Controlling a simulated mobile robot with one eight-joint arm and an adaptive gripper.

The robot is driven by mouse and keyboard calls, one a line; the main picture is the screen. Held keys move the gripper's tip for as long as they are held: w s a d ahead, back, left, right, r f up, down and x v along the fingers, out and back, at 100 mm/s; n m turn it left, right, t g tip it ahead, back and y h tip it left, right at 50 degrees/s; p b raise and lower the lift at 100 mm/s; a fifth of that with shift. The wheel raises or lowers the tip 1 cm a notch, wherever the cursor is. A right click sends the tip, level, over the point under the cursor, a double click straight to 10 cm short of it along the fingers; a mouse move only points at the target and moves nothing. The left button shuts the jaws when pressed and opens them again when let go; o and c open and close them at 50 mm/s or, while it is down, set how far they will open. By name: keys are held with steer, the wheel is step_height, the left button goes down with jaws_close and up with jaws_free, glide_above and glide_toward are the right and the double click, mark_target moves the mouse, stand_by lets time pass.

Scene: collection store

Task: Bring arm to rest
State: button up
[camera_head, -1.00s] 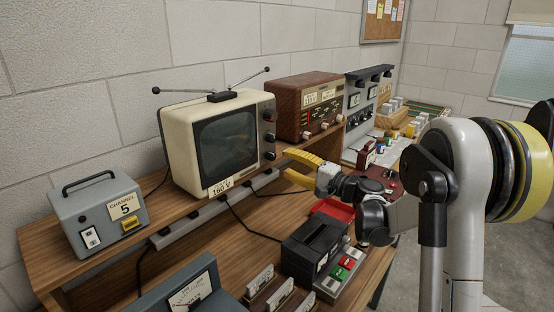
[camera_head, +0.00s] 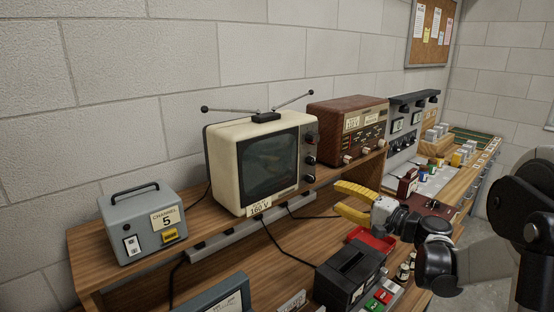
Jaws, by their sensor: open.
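My gripper (camera_head: 345,200) has yellow fingers that stand apart with nothing between them. It points left, above the wooden bench and just right of the cream television's lower corner. My arm (camera_head: 440,262) reaches in from the right edge of the view. The lower part of the arm is out of the picture. I cannot tell whether the fingertips touch the shelf edge behind them.
The television (camera_head: 262,165) and a brown radio (camera_head: 347,132) stand on the raised shelf. A grey channel box (camera_head: 142,226) is at left. Below my gripper are a red tray (camera_head: 372,240) and a black device (camera_head: 350,272). A corkboard (camera_head: 432,35) hangs behind.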

steer(key=s+a+n+g+h, duration=0.2)
steer(key=s+a+n+g, duration=0.15)
steer(key=s+a, duration=0.55)
steer(key=s+d+f+n+g+h, duration=0.1)
steer(key=s+f+n+h, duration=0.2)
steer(key=s, duration=0.8)
steer(key=s+d+f+n+g+h, duration=0.2)
steer(key=s+f+n+h, duration=0.1)
steer(key=s, duration=0.9)
steer(key=f+h, duration=0.1)
steer(key=h, duration=0.1)
steer(key=shift+d+h, duration=0.2)
steer(key=shift+h, duration=0.1)
